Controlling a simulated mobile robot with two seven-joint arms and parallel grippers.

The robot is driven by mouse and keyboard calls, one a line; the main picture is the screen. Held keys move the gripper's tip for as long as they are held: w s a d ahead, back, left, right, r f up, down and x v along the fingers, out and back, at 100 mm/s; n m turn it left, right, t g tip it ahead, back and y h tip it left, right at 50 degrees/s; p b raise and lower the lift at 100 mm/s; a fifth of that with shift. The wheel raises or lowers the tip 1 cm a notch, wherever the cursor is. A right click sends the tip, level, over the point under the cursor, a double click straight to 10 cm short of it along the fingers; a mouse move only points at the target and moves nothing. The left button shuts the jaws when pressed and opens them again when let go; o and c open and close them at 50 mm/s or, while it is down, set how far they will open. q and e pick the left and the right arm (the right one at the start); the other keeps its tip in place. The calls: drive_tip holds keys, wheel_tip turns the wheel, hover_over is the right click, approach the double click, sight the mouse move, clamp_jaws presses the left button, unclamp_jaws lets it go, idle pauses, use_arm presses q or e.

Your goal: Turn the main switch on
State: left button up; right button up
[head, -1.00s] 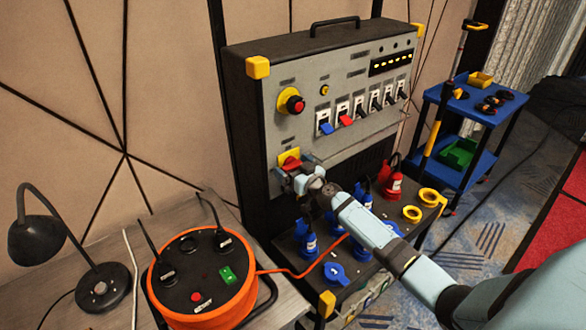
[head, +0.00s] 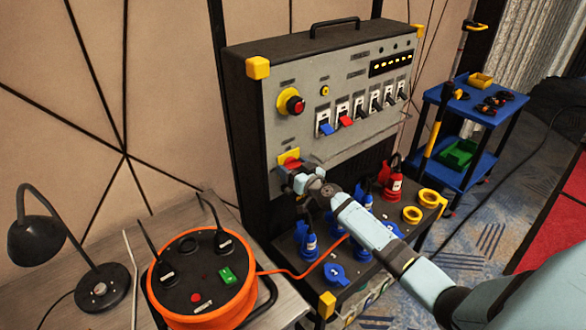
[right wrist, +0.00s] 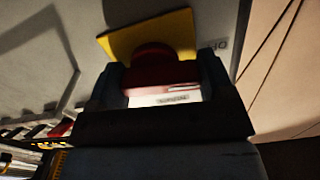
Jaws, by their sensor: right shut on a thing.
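The main switch is a red rotary handle (head: 290,162) on a yellow plate (head: 288,154), low on the left of the grey panel's front. My right gripper (head: 298,178) is at the switch, its fingers shut on the handle. In the right wrist view, the red handle (right wrist: 152,68) sits between the two dark fingers (right wrist: 160,84), with the yellow plate (right wrist: 176,30) behind it. Part of a label shows beside the plate, but the handle's exact angle is largely hidden by the gripper. My left gripper is not in view.
Above the switch are a red emergency button (head: 295,104) and a row of breakers (head: 360,110). Below, a shelf holds blue plugs (head: 308,242) and a red plug (head: 391,184). An orange cable reel (head: 240,298) and a black lamp (head: 40,235) stand at left; a blue cart (head: 470,110) stands at right.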

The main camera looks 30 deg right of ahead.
drive_tip(key=m, duration=0.8)
drive_tip(key=shift+d+r+b, duration=0.1)
drive_tip(key=shift+b, duration=0.3)
drive_tip(key=m, duration=0.8)
drive_tip(key=shift+d, duration=0.15)
drive_tip(key=shift+m, duration=0.5)
drive_tip(key=o, duration=0.9)
drive_tip(key=shift+r, duration=0.1)
drive_tip(key=shift+s, duration=0.15)
